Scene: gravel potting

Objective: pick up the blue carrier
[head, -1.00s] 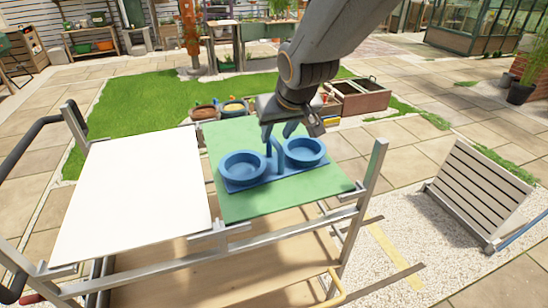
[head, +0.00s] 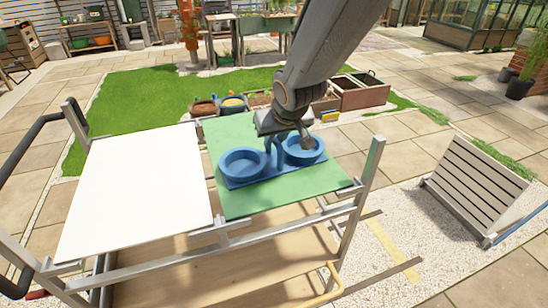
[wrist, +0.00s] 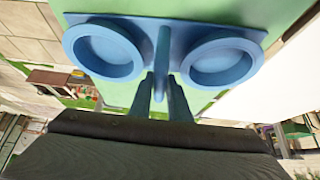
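The blue carrier (head: 258,178) is a flat base with two round cups and an upright handle between them. It stands level on the green board. In the wrist view the carrier (wrist: 164,25) fills the top, one cup on each side of the handle (wrist: 162,50). My gripper (wrist: 161,78) is down at the handle, with one finger on each side of it. The fingers look close to the handle, but I cannot tell whether they press on it. In the head view my gripper (head: 283,146) partly hides the handle and the right cup.
The green board (head: 240,206) lies on a metal-framed cart beside a white panel (head: 140,190), which is empty. A slatted planter (head: 475,185) stands on gravel at right. Pots (head: 205,108) and wooden boxes (head: 360,92) stand behind the cart.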

